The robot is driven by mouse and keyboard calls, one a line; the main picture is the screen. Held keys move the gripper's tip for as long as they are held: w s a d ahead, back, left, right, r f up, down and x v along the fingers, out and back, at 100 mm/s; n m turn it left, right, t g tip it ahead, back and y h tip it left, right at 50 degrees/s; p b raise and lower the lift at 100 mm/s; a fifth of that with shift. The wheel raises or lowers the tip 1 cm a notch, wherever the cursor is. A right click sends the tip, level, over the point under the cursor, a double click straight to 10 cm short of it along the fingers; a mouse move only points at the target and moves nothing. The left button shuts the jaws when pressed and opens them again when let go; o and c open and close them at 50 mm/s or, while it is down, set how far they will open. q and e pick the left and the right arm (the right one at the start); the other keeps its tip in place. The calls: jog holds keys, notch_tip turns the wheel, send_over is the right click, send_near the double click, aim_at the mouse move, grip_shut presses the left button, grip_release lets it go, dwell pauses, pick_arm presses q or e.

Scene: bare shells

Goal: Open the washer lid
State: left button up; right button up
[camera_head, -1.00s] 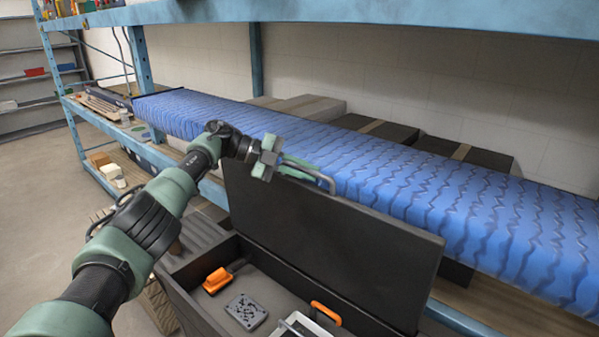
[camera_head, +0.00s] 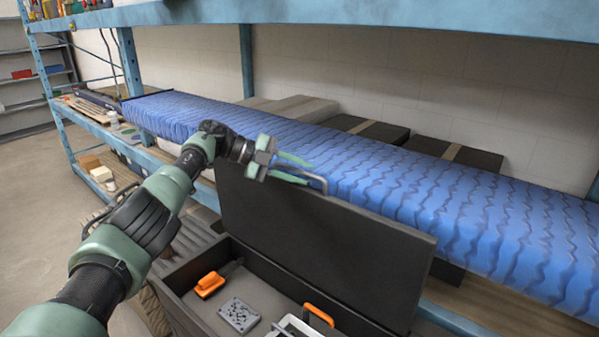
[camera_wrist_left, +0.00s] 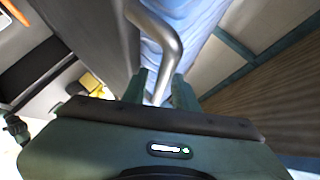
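The thing in the washer's place looks like a dark grey box (camera_head: 181,285) with an open top. Its flat dark lid (camera_head: 320,245) stands raised, roughly upright, along the back side. A bent grey metal handle (camera_head: 322,181) sits at the lid's top edge; it also shows large in the left wrist view (camera_wrist_left: 165,40). My left gripper (camera_head: 300,169) is at this handle. Its two green fingers (camera_wrist_left: 160,92) are apart, with the handle's end between them and a gap visible around it. My right gripper is not in view.
In the box lie an orange-handled tool (camera_head: 210,284), a grey speckled block (camera_head: 239,315) and another orange handle (camera_head: 318,314). A long blue wavy-patterned roll (camera_head: 400,190) lies on the blue shelf rack behind the lid. An upper shelf beam (camera_head: 400,18) crosses above. Floor is free at left.

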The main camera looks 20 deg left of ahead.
pick_arm(q)
jog(key=shift+s+a+f, duration=0.15)
jog(key=shift+a, duration=0.1)
jog(key=b+v, duration=0.3)
jog(key=v, duration=0.3)
jog(key=shift+a+r, duration=0.2)
jog(key=shift+a, duration=0.1)
jog(key=shift+s+a+r, duration=0.15)
jog(key=shift+a+r, duration=0.05)
jog(key=shift+r, duration=0.05)
